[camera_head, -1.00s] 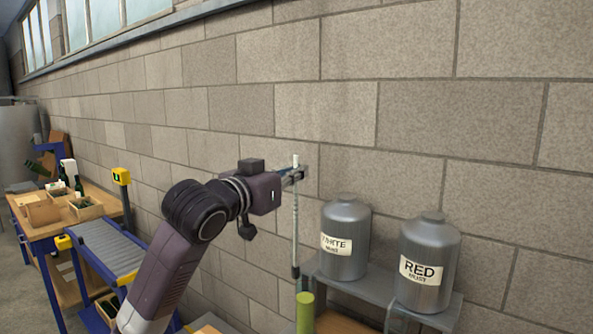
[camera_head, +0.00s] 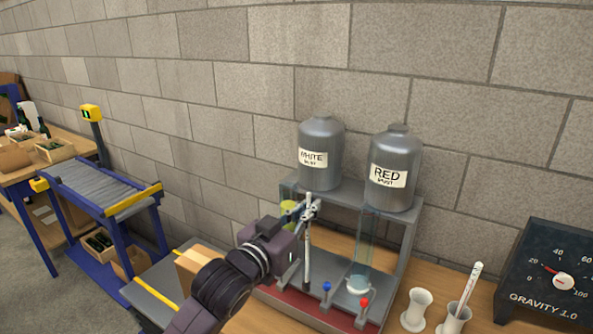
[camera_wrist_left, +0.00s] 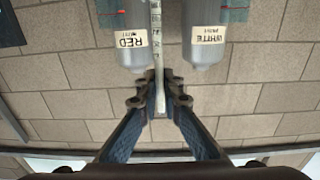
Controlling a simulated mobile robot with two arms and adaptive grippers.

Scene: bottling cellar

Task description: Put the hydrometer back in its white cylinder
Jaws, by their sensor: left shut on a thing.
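My left gripper (camera_head: 308,210) is shut on the hydrometer (camera_head: 307,255), a thin pale rod hanging upright in front of the must stand. The wrist view also shows the rod (camera_wrist_left: 157,50) between the fingertips (camera_wrist_left: 160,92). Its lower end appears clear of any vessel, though its exact height is hard to judge. A white cylinder (camera_head: 414,313) with a flared rim stands on the bench to the right and looks empty. A second white cylinder (camera_head: 452,322) beside it holds another rod (camera_head: 469,288), tilted. My right gripper is not in view.
The stand carries the WHITE (camera_head: 320,140) and RED (camera_head: 394,160) must tanks. A clear tube (camera_head: 367,238) stands under RED; a yellow-green vessel (camera_head: 288,208) is partly hidden behind my gripper. Blue (camera_head: 327,287) and red (camera_head: 365,302) knobs stand in front. A gravity gauge (camera_head: 548,270) is right.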

